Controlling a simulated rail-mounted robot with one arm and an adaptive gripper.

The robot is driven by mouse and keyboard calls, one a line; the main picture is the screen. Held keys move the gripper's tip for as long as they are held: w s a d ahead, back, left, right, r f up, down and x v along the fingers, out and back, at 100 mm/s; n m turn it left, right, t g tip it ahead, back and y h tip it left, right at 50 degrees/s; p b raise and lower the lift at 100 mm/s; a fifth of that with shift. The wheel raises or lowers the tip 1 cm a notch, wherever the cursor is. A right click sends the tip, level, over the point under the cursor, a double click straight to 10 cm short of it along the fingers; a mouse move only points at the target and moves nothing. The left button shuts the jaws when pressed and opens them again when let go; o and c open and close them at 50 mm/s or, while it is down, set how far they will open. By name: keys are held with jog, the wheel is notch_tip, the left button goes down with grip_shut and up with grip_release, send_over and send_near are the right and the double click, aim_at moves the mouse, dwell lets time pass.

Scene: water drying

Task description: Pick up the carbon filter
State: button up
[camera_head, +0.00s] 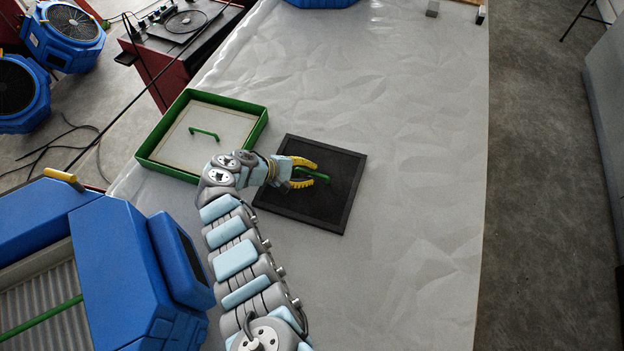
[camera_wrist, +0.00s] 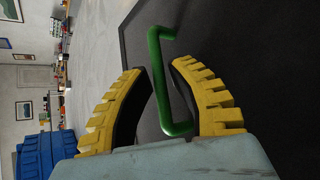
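The carbon filter is a black square panel (camera_head: 345,195) with a dark frame, lying flat on the covered table. Its green handle (camera_head: 318,176) stands near its middle. My gripper (camera_head: 322,172) has yellow ridged fingers and is over the panel, one finger on each side of the handle. In the wrist view the green handle (camera_wrist: 160,80) lies between the spread fingertips of my gripper (camera_wrist: 157,68), and the black panel (camera_wrist: 265,80) fills the right side. A gap shows between the left finger and the handle; contact on the right is unclear.
A green-framed white filter (camera_head: 170,140) with its own green handle lies just left of the black panel. A blue machine (camera_head: 110,270) stands at lower left.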

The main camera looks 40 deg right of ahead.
aim_at(309, 173)
grip_shut()
jog(key=shift+r, duration=0.1)
jog(key=shift+r+p, duration=0.35)
jog(key=shift+r, duration=1.35)
jog(key=shift+s+a+r, duration=0.2)
jog(key=shift+s+r, duration=0.15)
jog(key=shift+s, duration=0.1)
jog(key=s+a+r+p, duration=0.6)
jog(key=s+r+p, duration=0.3)
jog(key=s+p, duration=0.2)
jog(key=shift+a+p, duration=0.4)
